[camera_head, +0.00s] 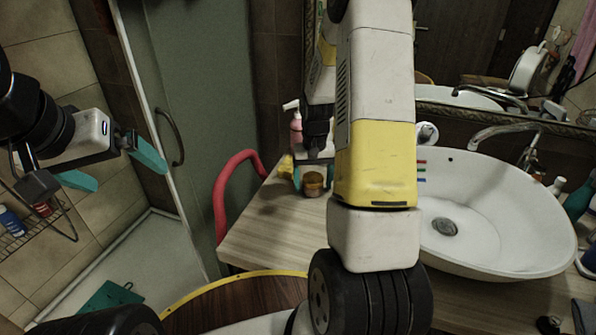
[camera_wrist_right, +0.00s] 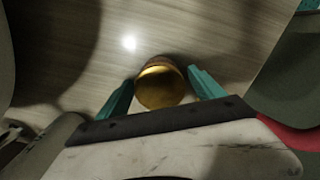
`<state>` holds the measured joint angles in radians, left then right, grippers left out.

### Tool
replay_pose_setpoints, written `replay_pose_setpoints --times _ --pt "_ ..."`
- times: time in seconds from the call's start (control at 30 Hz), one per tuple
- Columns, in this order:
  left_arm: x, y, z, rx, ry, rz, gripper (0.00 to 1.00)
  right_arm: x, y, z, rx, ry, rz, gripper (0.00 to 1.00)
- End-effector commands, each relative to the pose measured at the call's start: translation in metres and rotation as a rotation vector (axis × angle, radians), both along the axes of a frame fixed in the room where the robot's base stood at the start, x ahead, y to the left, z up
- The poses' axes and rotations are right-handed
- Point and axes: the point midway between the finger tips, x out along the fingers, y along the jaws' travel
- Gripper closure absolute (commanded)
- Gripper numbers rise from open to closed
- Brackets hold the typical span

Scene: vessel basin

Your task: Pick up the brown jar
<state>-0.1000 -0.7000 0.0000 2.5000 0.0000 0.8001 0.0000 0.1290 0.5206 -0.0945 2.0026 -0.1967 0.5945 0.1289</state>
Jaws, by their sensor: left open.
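The small brown jar (camera_head: 313,184) stands on the wooden counter, left of the basin. In the right wrist view the jar (camera_wrist_right: 161,86) shows golden-brown, between the two teal fingers. My right gripper (camera_head: 313,172) reaches down over it, with one finger on each side and narrow gaps visible; contact is hard to make out. The right gripper also shows in the right wrist view (camera_wrist_right: 160,82). My left gripper (camera_head: 112,165) is open and empty in the air at the left, far from the jar.
A pink pump bottle (camera_head: 296,128) stands behind the right gripper, and a yellow item (camera_head: 286,167) sits left of the jar. The white basin (camera_head: 500,215) is to the right. A red curved rail (camera_head: 220,200) is at the counter's left edge.

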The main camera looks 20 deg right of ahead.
Motion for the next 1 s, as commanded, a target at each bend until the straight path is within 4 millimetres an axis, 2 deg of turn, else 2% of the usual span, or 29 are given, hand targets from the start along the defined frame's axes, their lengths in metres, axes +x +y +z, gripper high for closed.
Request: replay_pose_setpoints --times 0.03,0.3,0.33,0.67,0.77,0.93,1.0 --pt "0.000 0.000 0.000 0.000 0.000 0.000 0.00 0.000 0.000 0.000 0.000 0.000 0.000 0.35" --pt "0.000 0.000 0.000 0.000 0.000 0.000 0.00 0.000 0.000 0.000 0.000 0.000 0.000 0.88" --pt "0.000 0.000 0.000 0.000 0.000 0.000 0.00 0.000 0.000 0.001 0.000 -0.001 0.000 0.92" --pt "0.000 0.000 0.000 0.000 0.000 0.000 0.00 0.000 0.000 0.005 0.000 -0.001 0.001 0.92" --pt "0.000 0.000 0.000 0.000 0.000 0.000 0.00 0.001 0.000 0.012 0.000 -0.002 0.001 0.92" --pt "0.000 0.000 0.000 0.000 0.000 0.000 0.00 0.001 0.000 0.036 -0.001 -0.004 0.002 0.92" --pt "0.000 0.000 0.000 0.000 0.000 0.000 0.00 -0.010 0.008 0.038 0.000 0.002 0.004 0.92"
